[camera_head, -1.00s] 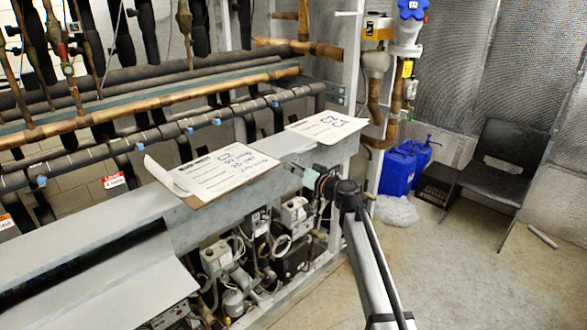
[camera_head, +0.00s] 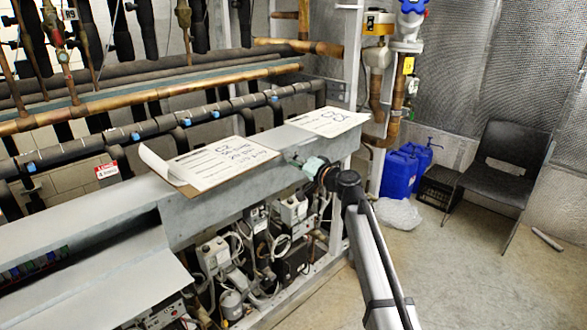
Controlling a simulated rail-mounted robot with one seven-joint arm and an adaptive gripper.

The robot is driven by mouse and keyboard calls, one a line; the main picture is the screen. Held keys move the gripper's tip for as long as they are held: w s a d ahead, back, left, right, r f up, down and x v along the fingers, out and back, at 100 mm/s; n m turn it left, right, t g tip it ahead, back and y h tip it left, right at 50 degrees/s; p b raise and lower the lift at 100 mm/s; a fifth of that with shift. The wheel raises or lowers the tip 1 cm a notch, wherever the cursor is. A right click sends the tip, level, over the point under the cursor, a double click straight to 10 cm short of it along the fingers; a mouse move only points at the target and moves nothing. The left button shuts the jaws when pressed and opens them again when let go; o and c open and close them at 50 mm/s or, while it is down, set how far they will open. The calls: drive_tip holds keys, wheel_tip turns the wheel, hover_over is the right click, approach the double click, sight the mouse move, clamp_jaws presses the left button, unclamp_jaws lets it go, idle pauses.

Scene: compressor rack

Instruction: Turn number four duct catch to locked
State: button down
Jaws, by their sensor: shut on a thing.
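The grey metal duct (camera_head: 210,213) runs from the lower left to the upright post, with its front face toward me. My gripper (camera_head: 303,165) is at the right part of that front face, just below the space between the two paper-covered boards. Its pale green end touches a small catch, and it is shut on it. The catch is almost wholly hidden by the gripper, so its turn angle and its number cannot be read. My arm comes up from the lower right.
A clipboard with handwritten sheets (camera_head: 215,163) and a second sheet (camera_head: 328,121) lie on the duct top. Compressor gear and cables (camera_head: 240,260) fill the space below. Blue canisters (camera_head: 400,172) and a black chair (camera_head: 500,165) stand at right. Open floor lies before them.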

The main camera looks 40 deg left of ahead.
drive_tip(key=m, duration=1.2)
idle(0.5)
drive_tip(key=c, duration=1)
unclamp_jaws()
drive_tip(key=shift+f, duration=0.1)
drive_tip(key=d, duration=0.8)
drive_tip(key=s+d, duration=0.1)
drive_tip(key=d, duration=0.3)
